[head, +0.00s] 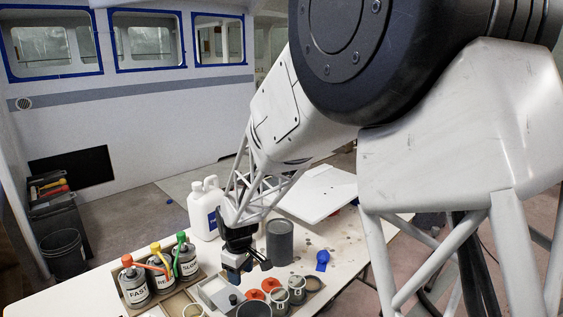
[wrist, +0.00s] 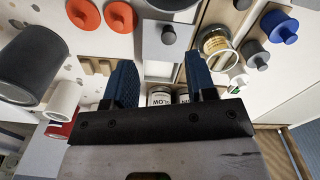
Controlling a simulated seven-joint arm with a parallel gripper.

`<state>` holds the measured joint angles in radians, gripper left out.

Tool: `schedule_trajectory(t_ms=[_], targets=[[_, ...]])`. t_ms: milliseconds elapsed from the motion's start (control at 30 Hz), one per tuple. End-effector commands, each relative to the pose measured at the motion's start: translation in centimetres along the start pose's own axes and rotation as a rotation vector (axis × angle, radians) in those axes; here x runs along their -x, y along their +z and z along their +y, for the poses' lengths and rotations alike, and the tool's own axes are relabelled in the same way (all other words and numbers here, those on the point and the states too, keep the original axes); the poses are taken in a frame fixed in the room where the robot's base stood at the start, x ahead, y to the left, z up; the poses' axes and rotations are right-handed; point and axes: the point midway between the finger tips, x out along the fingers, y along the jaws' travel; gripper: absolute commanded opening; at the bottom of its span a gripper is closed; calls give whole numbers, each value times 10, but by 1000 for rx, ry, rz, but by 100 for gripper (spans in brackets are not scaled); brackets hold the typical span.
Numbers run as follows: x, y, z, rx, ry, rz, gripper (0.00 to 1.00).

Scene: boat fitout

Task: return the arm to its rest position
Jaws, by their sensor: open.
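My gripper (head: 247,266) hangs from my arm over the workbench (head: 90,296), low above its middle, with blue fingers pointing down. In the wrist view the two blue fingers of my gripper (wrist: 160,78) stand wide apart. Nothing is held between them. Past the fingers, labelled bottles (wrist: 160,98) show in the gap, lower down and apart from the fingers. My arm reaches down to the bench from the upper right in the head view.
Pump bottles (head: 163,265) stand in a wooden holder left of my gripper. A white jug (head: 203,212) and grey can (head: 280,243) stand behind and beside it. Red lids (head: 271,285) and small cups (head: 280,299) lie close in front. A blue piece (head: 322,260) lies to the right.

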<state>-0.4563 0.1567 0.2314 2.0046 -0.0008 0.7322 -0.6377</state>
Motion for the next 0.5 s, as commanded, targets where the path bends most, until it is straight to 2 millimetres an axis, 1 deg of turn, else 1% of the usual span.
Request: schedule_trajectory(t_ms=[33,200,500], targets=[[10,10,2,-23,5,6,51],[41,47,5,-113,16,20,51],[91,116,2,-278,36,44,51]])
